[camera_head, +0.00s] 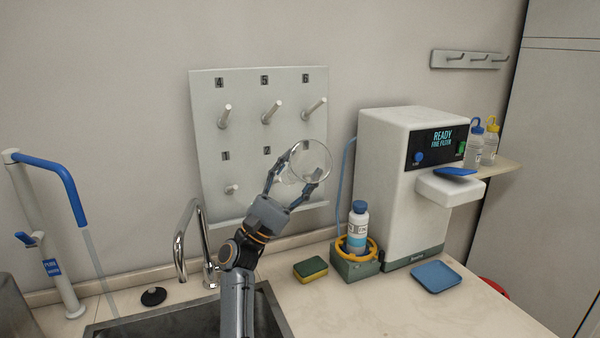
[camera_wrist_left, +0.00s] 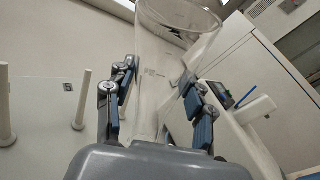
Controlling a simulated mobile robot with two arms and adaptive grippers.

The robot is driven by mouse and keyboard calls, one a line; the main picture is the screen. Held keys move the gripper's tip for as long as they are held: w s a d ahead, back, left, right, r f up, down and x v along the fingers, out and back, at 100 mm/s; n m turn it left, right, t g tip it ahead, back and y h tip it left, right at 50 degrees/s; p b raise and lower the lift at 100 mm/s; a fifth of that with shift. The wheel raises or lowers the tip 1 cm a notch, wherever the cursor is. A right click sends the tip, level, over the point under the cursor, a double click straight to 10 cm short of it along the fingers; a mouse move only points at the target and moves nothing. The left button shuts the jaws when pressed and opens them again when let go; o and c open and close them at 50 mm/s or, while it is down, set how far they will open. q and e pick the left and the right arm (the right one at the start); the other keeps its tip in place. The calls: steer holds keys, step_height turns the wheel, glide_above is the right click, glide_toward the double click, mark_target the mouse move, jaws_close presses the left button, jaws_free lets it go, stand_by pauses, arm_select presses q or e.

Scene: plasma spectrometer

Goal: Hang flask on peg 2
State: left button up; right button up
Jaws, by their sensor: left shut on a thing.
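My left gripper (camera_head: 292,178) is shut on a clear glass flask (camera_head: 312,160) and holds it up in front of the lower right part of the white peg board (camera_head: 242,90). In the left wrist view the flask (camera_wrist_left: 172,60) stands between the two fingers (camera_wrist_left: 160,100), its wide end away from the palm. The label for peg 2 (camera_head: 267,150) shows just left of the flask. Peg 2 itself is hidden behind my gripper and the flask, so I cannot tell whether they touch. Peg 1 (camera_head: 232,189) is bare at the lower left. My right gripper is out of view.
The upper pegs (camera_head: 271,112) are empty. Below are a sink (camera_head: 180,325) and a curved faucet (camera_head: 180,245). A sponge (camera_head: 310,268), a bottle (camera_head: 357,228) in a holder and a white instrument (camera_head: 385,190) stand to the right. A blue-handled tap (camera_head: 50,170) stands at left.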

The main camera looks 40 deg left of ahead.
mark_target(277, 181)
arm_select(q)
steer(key=shift+w+a+f+b, duration=0.35)
steer(key=shift+w+a+f, duration=0.2)
steer(key=shift+a, duration=0.35)
steer(key=shift+w+a+f+b, duration=0.35)
steer(key=shift+a+f, duration=0.2)
steer(key=shift+a, duration=0.35)
steer(key=shift+w+a+f+b, duration=0.3)
steer(key=shift+w+a+f, duration=0.25)
steer(key=shift+a, duration=0.35)
steer(key=w+a+f+b, duration=0.1)
steer(key=a+b, duration=0.1)
steer(key=w+a+f+b, duration=0.1)
steer(key=a+b, duration=0.1)
steer(key=b, duration=0.1)
steer(key=w+a+f+b, duration=0.1)
steer(key=a+f+b, duration=0.1)
steer(key=b, duration=0.1)
steer(key=shift+w+a, duration=0.2)
steer(key=shift+a, duration=0.05)
steer(key=shift+w+a+f+b, duration=0.2)
steer(key=shift+a+b, duration=0.2)
steer(key=shift+b, duration=0.2)
steer(key=o, duration=1.3)
